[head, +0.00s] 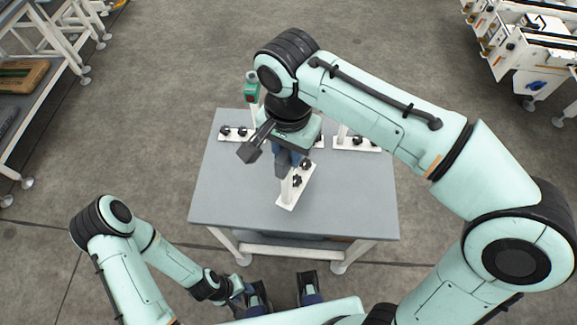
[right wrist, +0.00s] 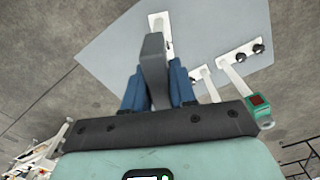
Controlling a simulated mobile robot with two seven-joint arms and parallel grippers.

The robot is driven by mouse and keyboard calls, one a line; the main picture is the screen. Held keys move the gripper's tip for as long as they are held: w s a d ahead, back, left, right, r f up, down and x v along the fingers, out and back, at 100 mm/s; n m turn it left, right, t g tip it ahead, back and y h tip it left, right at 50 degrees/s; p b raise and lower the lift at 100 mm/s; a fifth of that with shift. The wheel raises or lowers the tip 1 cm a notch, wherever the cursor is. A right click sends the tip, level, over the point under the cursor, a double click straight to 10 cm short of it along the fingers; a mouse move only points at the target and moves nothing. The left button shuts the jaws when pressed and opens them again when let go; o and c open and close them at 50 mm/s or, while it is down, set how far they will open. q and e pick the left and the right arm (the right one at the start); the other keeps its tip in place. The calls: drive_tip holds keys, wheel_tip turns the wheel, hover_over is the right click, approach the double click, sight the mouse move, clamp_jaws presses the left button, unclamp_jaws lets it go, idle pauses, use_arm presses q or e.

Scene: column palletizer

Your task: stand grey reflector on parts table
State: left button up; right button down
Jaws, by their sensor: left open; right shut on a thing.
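The grey reflector (right wrist: 154,68) is between the blue fingers of my right gripper (right wrist: 158,88) in the right wrist view. In the head view its grey head is mostly hidden under the gripper (head: 288,158). Its white post and white base plate with black knobs (head: 290,198) show below the gripper, over the front middle of the parts table (head: 235,190). The stand looks upright; I cannot tell whether its base touches the table top. My left gripper (head: 282,290) is open and empty in front of the table, at the bottom of the head view.
A white stand with a green sensor (head: 251,90) is at the table's back left. Another white stand (head: 358,143) is at the back right. The table's front left and right areas are clear. Racks stand at the far left, and white machines (head: 520,45) at the upper right.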

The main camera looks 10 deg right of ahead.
drive_tip(key=shift+f+b, duration=0.5)
drive_tip(key=shift+f, duration=2.2)
drive_tip(key=shift+f, duration=0.15)
drive_tip(key=c, duration=0.9)
unclamp_jaws()
wheel_tip(320, 180, up, 12)
drive_tip(key=p, duration=0.3)
